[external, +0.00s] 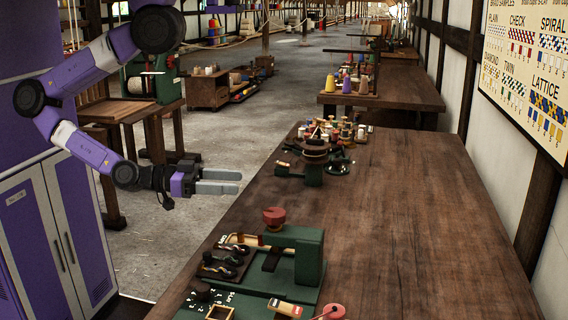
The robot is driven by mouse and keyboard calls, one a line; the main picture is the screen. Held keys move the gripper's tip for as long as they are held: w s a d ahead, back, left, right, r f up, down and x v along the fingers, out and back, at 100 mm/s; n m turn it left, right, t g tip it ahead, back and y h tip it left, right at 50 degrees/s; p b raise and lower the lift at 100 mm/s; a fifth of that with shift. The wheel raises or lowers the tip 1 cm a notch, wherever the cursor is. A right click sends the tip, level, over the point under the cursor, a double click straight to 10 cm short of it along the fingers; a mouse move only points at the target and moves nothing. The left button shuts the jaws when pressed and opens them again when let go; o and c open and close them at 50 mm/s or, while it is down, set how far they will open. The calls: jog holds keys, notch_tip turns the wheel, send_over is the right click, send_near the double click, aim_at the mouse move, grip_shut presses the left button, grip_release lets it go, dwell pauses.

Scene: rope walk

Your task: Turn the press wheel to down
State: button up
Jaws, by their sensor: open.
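My gripper (226,181) is in the air left of the long bench, fingers pointing right. It is open and empty, with a gap between its two grey fingers. Farther along the bench, a dark round wheel-like top (316,149) sits on a green stand (313,173). I cannot tell which of these is the press wheel or how it is turned. My gripper touches neither.
The long wooden bench (430,220) is clear on its right side. Dark-handled parts (222,264), a small wooden frame (220,312) and a red spool-like piece (333,312) lie near the green frame. Several small coloured pieces (345,130) crowd the bench beyond the stand.

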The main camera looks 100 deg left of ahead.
aim_at(284, 210)
jog(key=w+d+f+n+g+y+b, duration=0.2)
jog(key=w+d+n+g+y+b, duration=0.25)
jog(key=w+d+y, duration=0.55)
jog(key=shift+n+t+h, duration=0.25)
jog(key=shift+n+h, duration=0.3)
jog(key=shift+h, duration=0.15)
jog(key=shift+w+d+p+x, duration=0.15)
jog(key=shift+p+x, duration=0.1)
jog(key=shift+x, duration=0.9)
jog(key=shift+w+d+p+x, duration=0.1)
jog(key=shift+p+x, duration=0.1)
jog(key=shift+x, duration=0.95)
jog(key=shift+w+d+p+x, duration=0.15)
jog(key=shift+p+x, duration=0.1)
jog(key=shift+x, duration=0.9)
jog(key=c, duration=1.4)
jog(key=shift+r+p, duration=0.1)
jog(key=shift+p, duration=0.3)
